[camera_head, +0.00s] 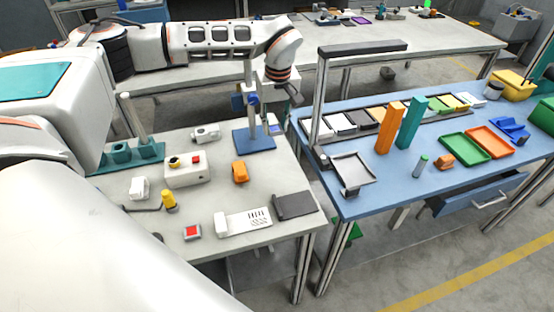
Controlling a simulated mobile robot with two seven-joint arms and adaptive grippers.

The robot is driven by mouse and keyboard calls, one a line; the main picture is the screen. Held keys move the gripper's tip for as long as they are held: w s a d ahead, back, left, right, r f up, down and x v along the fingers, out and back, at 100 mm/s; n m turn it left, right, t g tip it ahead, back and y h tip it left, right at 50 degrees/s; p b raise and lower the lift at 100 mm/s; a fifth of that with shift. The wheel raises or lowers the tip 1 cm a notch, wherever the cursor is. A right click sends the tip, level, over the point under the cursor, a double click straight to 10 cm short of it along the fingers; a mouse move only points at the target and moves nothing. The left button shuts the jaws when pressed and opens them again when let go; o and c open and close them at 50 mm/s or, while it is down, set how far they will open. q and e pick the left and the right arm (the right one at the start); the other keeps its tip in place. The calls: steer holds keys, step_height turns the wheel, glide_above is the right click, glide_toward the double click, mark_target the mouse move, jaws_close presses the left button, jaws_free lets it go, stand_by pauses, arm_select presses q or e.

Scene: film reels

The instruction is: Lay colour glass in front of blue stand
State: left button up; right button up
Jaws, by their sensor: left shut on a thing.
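The blue stand (254,140) has a flat blue base, an upright grey post and a blue clamp. It stands near the back right of the grey table. My left gripper (271,113) reaches down just to the right of the post, above the base's right side. It is shut on a small piece (275,129), pale and bluish, which I take to be the colour glass. The piece is too small to tell whether it touches the table. My right gripper is out of view.
On the grey table (212,178) stand a white box with knobs (187,171), an orange part (240,172), a white keypad (247,222) and a dark plate (294,205). The blue table (400,192) at right holds trays and upright blocks. A gap separates the tables.

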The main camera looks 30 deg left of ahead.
mark_target(275, 166)
arm_select(q)
step_height(275, 166, down, 14)
steer(key=shift+f, duration=0.25)
stand_by(0.3)
steer(key=shift+f, duration=0.2)
steer(key=o, duration=1)
steer(key=shift+c, duration=0.2)
steer(key=shift+w+r, duration=0.1)
step_height(275, 166, up, 12)
steer(key=s+d, duration=0.1)
steer(key=shift+s+d, duration=0.15)
steer(key=shift+d, duration=0.05)
